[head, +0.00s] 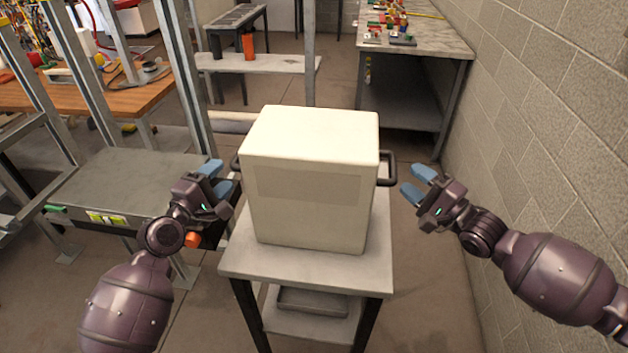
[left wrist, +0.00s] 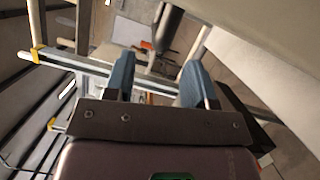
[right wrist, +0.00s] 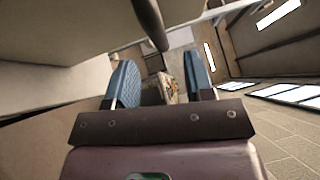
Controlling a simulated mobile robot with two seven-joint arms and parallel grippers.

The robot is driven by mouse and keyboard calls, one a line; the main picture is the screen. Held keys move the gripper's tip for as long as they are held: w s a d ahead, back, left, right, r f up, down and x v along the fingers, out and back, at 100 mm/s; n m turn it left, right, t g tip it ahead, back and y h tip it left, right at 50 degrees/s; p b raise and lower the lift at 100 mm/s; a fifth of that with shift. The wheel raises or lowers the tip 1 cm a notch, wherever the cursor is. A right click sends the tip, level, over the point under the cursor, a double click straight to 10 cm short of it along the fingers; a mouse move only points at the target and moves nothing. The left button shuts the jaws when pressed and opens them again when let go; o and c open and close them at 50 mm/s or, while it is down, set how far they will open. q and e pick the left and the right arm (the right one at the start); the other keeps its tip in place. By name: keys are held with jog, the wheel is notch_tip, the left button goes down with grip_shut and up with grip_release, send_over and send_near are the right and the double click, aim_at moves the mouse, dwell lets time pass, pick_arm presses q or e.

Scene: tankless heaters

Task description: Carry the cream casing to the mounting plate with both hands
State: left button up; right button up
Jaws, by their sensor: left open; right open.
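The cream casing (head: 312,183) stands upright on a small grey stand (head: 300,264), with a dark handle on each side. The right handle (head: 388,168) is clear in the head view; the left handle (head: 236,162) is partly hidden. My left gripper (head: 220,177) is open and empty, close to the left handle. In the left wrist view its blue fingers (left wrist: 160,85) are apart, with the dark handle (left wrist: 168,28) ahead of them. My right gripper (head: 413,182) is open and empty, just right of the right handle, which also shows in the right wrist view (right wrist: 149,22). I cannot make out the mounting plate for certain.
A metal frame with uprights (head: 188,75) and a grey shelf (head: 125,183) stands at the left. A block wall (head: 545,110) runs along the right. A workbench (head: 440,42) with small coloured parts is at the back right. A wooden table (head: 100,98) is at the far left.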

aim_at(236, 157)
pick_arm(q)
jog(key=x, duration=0.6)
jog(key=shift+w+d, duration=0.1)
jog(key=shift+w, duration=0.15)
pick_arm(e)
jog(key=x, duration=0.6)
jog(key=shift+w+a, duration=0.2)
pick_arm(q)
jog(key=shift+c, duration=0.4)
pick_arm(e)
jog(key=shift+c, duration=0.5)
pick_arm(q)
grip_shut()
pick_arm(e)
grip_shut()
pick_arm(q)
jog(key=shift+r, duration=0.1)
